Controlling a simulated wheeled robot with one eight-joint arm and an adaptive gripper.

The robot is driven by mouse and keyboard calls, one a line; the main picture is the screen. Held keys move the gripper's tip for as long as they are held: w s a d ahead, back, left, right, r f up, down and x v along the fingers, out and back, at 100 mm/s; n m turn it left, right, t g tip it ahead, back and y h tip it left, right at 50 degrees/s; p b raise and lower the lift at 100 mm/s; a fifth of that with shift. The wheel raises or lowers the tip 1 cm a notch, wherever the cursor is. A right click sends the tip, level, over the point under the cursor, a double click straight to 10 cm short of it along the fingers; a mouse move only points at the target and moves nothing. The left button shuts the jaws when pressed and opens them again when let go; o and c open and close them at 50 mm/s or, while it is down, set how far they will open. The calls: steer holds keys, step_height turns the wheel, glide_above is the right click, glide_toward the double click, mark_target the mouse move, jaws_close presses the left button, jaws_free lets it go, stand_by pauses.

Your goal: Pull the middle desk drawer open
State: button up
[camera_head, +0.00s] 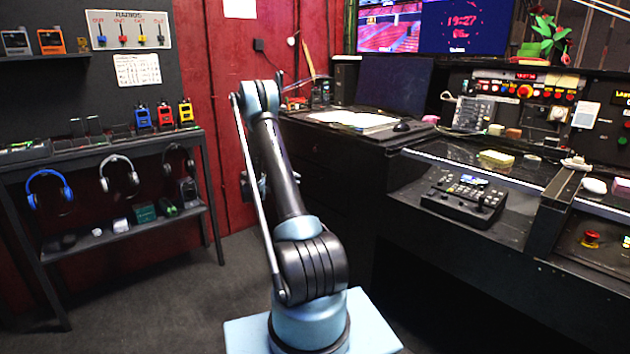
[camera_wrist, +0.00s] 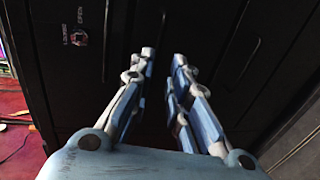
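The black desk (camera_head: 330,165) with its drawer fronts stands behind and to the right of my arm in the head view. In the wrist view the dark drawer fronts (camera_wrist: 195,25) fill the background, split by seams that run up the turned picture. I cannot tell for sure which front is the middle drawer, and no handle is clear. My gripper (camera_wrist: 164,56) points at the fronts, its two fingers apart with nothing seen between them. I cannot tell whether the fingertips touch a front. In the head view my arm mostly hides the gripper.
A small sticker with lettering (camera_wrist: 80,28) is on the dark front at the left of the wrist view. A shelf with headphones (camera_head: 120,170) stands along the left wall. Papers (camera_head: 355,120) lie on the desk top. The grey floor (camera_head: 170,295) at left is clear.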

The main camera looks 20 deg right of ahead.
steer(key=x, duration=1.3)
steer(key=shift+d, duration=0.1)
